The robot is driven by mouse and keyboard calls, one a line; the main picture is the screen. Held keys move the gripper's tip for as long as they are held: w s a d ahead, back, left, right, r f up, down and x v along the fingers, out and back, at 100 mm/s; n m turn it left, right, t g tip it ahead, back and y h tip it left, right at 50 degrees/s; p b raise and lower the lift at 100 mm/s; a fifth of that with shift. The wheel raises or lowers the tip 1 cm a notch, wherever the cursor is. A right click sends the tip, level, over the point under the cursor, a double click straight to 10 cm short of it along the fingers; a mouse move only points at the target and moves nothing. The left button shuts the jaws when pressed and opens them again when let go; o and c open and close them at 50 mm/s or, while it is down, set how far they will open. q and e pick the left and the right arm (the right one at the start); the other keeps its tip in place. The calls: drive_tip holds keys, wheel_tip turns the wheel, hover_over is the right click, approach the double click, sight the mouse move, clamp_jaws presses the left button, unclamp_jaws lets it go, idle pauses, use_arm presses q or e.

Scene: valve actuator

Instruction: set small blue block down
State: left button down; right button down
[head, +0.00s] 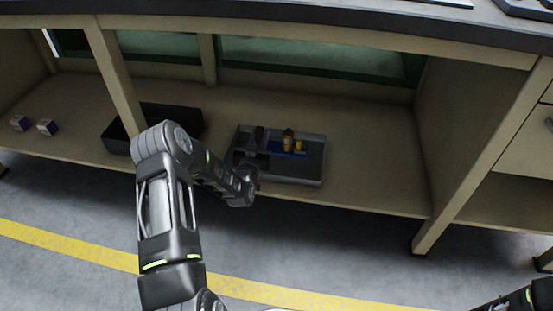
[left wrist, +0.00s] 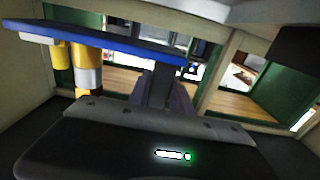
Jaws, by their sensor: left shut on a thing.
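A small blue block (head: 281,147) shows in the head view as a flat blue shape over the grey tray (head: 312,172). In the left wrist view the blue block (left wrist: 110,42) is a long flat slab across the upper left. My left gripper (head: 257,164) reaches in over the left part of the tray and is shut on the block. Its fingers (left wrist: 166,88) reach the block's right end in the left wrist view. I cannot tell whether the block's underside touches the tray. My right gripper is out of view.
An amber bottle (head: 288,138) and a yellow item (head: 299,146) stand close to the block; yellow cylinders (left wrist: 87,72) show near it. A black bin (head: 185,121) is left of the tray, two small boxes (head: 46,127) farther left. The shelf (head: 375,170) right of the tray is clear.

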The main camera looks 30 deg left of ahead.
use_arm(q)
drive_tip(key=shift+r, duration=0.15)
drive_tip(key=shift+f+b, duration=1.5)
drive_tip(key=shift+f, duration=1.65)
wheel_tip(320, 180, down, 4)
drive_tip(key=shift+r+b, duration=0.1)
drive_tip(key=shift+b, duration=0.95)
drive_tip(key=c, duration=1.6)
unclamp_jaws()
drive_tip(key=shift+f, duration=0.2)
drive_tip(key=o, duration=0.4)
